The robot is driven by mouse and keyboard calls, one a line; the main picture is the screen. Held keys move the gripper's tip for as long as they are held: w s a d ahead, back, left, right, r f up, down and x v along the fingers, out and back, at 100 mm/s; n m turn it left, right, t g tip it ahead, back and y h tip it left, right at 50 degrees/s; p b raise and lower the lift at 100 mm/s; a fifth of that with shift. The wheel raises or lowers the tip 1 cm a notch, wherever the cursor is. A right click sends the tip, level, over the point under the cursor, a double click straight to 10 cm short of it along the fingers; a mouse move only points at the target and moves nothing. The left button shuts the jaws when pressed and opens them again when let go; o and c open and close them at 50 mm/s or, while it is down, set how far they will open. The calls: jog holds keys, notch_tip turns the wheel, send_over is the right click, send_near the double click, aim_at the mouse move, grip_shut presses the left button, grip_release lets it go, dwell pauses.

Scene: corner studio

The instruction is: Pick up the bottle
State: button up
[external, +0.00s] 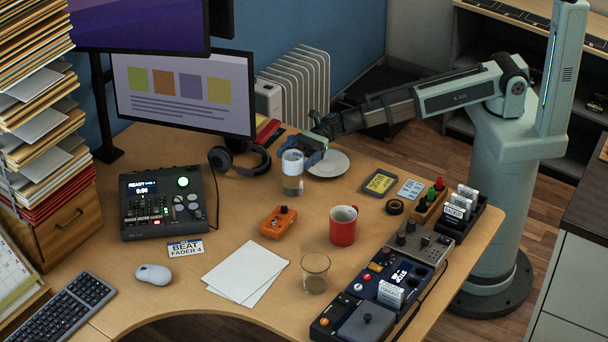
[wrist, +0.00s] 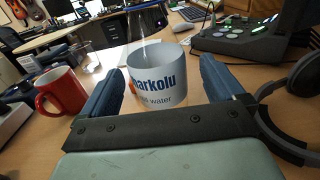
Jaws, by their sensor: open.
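The bottle (external: 292,182) stands upright on the desk in the external view, clear below, with a white and blue label above. In the wrist view the bottle (wrist: 157,88) shows its label with "arkolu" and "water"; its top is clear and hard to make out. My gripper (external: 307,149) is at the bottle's upper part, coming from the right. In the wrist view my gripper (wrist: 158,72) is open, with a blue finger on each side of the bottle. A gap seems to show beside the label; contact cannot be told.
A white plate (external: 328,163) lies just right of the bottle, and headphones (external: 240,158) lie to its left. An orange pedal (external: 279,222), a red mug (external: 343,226) and a clear glass (external: 315,272) stand nearer the front. A monitor (external: 185,90) stands behind.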

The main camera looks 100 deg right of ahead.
aim_at(287, 165)
jog(key=x, duration=0.4)
jog(key=shift+a+f, duration=0.2)
jog(key=shift+a, duration=0.05)
jog(key=c, duration=1.3)
jog(key=shift+o, duration=0.2)
jog(key=shift+r, duration=0.2)
